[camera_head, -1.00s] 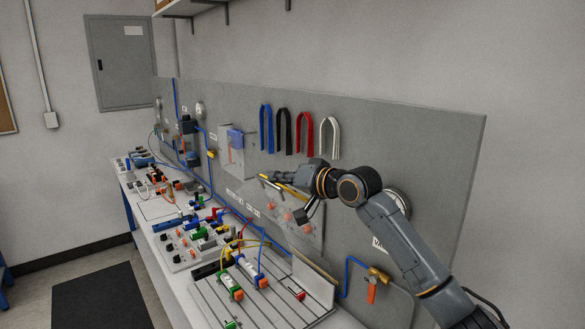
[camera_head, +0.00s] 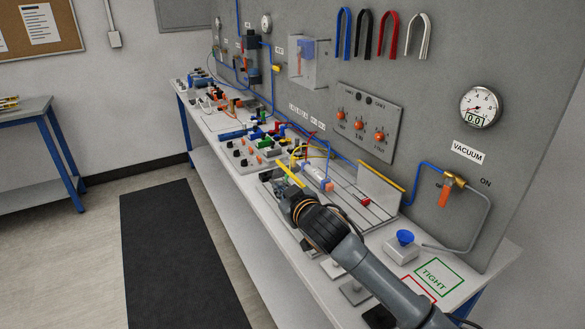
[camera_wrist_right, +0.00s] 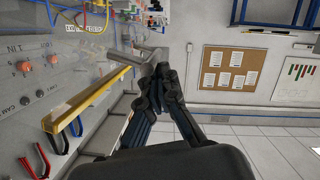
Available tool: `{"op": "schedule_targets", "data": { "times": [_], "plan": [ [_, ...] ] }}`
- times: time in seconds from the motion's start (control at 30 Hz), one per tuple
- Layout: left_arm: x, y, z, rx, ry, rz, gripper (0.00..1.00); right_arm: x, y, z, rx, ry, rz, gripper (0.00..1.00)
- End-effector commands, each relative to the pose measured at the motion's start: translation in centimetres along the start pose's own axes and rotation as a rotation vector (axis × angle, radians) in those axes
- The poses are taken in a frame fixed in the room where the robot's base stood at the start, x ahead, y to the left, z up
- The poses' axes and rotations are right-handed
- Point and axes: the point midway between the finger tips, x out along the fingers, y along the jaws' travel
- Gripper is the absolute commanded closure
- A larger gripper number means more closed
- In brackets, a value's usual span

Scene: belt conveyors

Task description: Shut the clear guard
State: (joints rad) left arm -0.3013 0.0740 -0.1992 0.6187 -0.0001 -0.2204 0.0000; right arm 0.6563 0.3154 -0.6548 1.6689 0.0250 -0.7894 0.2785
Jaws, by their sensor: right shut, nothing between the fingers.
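In the right wrist view my dark gripper (camera_wrist_right: 162,70) is beside a yellow bar (camera_wrist_right: 90,102); which edge this is, I cannot tell. My left gripper is not in view.
A whitish upright plate (camera_head: 381,187) with a yellow top edge stands behind the slotted plate. Small fittings and cables (camera_head: 265,140) crowd the bench to the left.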

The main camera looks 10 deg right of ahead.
Motion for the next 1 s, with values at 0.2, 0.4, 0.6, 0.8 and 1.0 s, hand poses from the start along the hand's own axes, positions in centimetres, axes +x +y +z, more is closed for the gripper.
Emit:
{"op": "schedule_targets", "data": {
  "times": [0.2, 0.4, 0.6, 0.8, 1.0],
  "plan": [
    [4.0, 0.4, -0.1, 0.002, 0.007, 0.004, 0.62, 1.5, -3.1, 6.0, -0.15, -0.001, 0.037, 1.0],
    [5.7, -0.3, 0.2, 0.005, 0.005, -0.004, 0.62, 2.2, -4.1, 8.9, -0.241, 0.0, 0.061, 1.0],
    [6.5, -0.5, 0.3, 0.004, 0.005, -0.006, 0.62, 2.6, -4.5, 10.2, -0.287, 0.001, 0.073, 1.0],
    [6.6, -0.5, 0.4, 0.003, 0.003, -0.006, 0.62, 2.7, -4.6, 10.7, -0.299, -0.004, 0.076, 1.0],
    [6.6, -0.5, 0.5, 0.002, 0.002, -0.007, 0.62, 2.7, -4.6, 10.9, -0.298, -0.009, 0.075, 1.0]
  ]
}}
